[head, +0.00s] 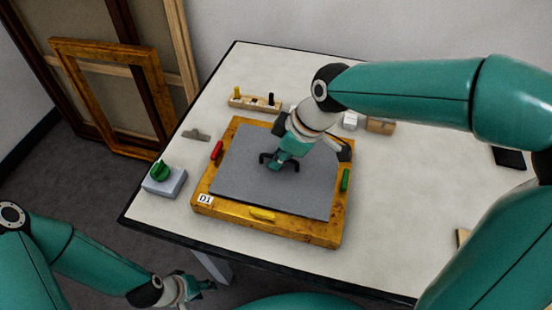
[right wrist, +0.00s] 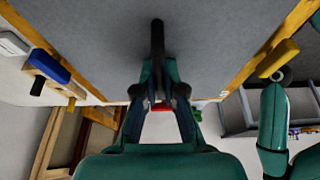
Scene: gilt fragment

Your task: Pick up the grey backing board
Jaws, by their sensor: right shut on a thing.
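The grey backing board (head: 240,175) lies over the wooden frame (head: 300,226) marked D1 on the table; whether there is a gap between them I cannot tell. Red (head: 217,150), green (head: 345,180) and yellow (head: 262,215) tabs sit on the frame's sides. My right gripper (head: 279,161) is over the middle of the board, shut on it, seemingly by a dark handle. In the right wrist view, the board (right wrist: 90,30) fills the upper part, with the dark bar (right wrist: 157,40) at the fingers. My left gripper (head: 198,288) is low, off the table; its finger opening is unclear.
A wooden block with pegs (head: 254,103) stands behind the frame. A grey box with a green knob (head: 163,180) and a small grey piece (head: 196,135) are at left. A dark flat item (head: 508,158) lies at right. Empty frames (head: 105,95) lean on the wall.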

